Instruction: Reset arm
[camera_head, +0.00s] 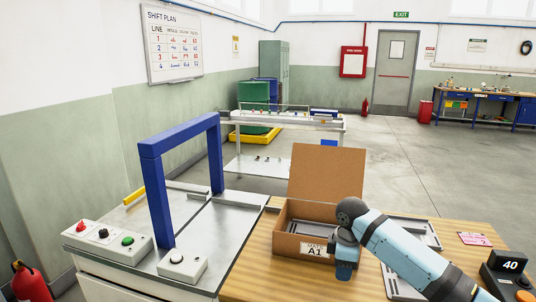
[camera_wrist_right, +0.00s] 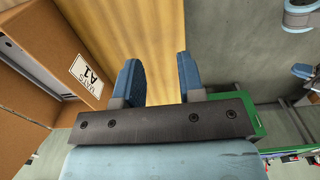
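My right arm reaches in from the lower right in the head view. Its gripper (camera_head: 345,272) points down just in front of the open cardboard box (camera_head: 290,240) labelled A1. In the right wrist view the two blue fingers (camera_wrist_right: 157,68) stand apart with nothing between them, over bare wooden tabletop. The box also shows there at the left (camera_wrist_right: 62,50), beside the fingers. Dark flat items lie inside the box, partly hidden by my arm.
A blue gantry arch (camera_head: 153,190) stands over a grey metal bench at the left. A control box with red, black and green buttons (camera_head: 110,242) sits there. Grey trays (camera_head: 412,232), a pink card (camera_head: 474,239) and a display reading 40 (camera_head: 510,264) are at the right.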

